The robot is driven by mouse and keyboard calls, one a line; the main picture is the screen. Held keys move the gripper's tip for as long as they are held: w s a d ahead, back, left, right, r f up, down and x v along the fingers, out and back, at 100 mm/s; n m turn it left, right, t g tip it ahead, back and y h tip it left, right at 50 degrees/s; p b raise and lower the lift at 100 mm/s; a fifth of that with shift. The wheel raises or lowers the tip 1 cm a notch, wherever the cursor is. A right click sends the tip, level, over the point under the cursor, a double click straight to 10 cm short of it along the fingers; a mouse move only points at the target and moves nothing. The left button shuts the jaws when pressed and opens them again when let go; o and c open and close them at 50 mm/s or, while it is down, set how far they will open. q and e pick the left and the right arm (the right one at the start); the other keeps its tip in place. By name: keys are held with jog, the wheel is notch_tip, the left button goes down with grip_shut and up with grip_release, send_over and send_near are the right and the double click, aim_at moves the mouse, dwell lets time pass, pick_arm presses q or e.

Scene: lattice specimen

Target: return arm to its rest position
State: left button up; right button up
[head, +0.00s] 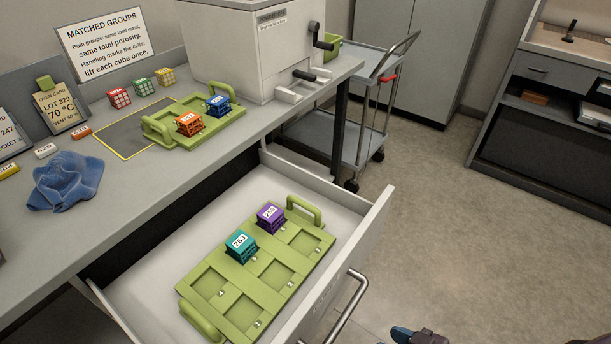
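At the bottom edge of the head view, right of the drawer, a small part of what looks like my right gripper (418,336) shows, dark with a blue tip. It is low, over the floor, and apart from the drawer handle. Most of it is cut off by the frame, so I cannot tell whether it is open or shut. My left gripper is not in view. The open drawer (372,217) holds a green tray (268,289) with a teal cube (241,246) and a purple cube (270,217) in its far pockets; several other pockets are empty.
On the counter (120,195), a smaller green tray (160,130) holds an orange cube (189,124) and a blue cube (218,106). A blue cloth (64,182) lies at left. The drawer handle (340,312) juts out. The floor (450,235) at right is clear.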

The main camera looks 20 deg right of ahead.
pick_arm(q)
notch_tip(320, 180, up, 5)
jog(key=p, duration=0.4)
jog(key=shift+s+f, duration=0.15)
pick_arm(e)
jog(key=d+h, duration=0.1)
jog(key=h, duration=0.1)
jog(key=d+r+m+h, duration=0.1)
jog(key=h, duration=0.1)
jog(key=d+r+m+h, duration=0.1)
jog(key=shift+d+r+t+h, duration=0.15)
jog(key=shift+d+t+h, duration=0.15)
jog(key=shift+h, duration=0.1)
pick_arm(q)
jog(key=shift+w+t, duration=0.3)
pick_arm(e)
jog(key=shift+a, duration=0.1)
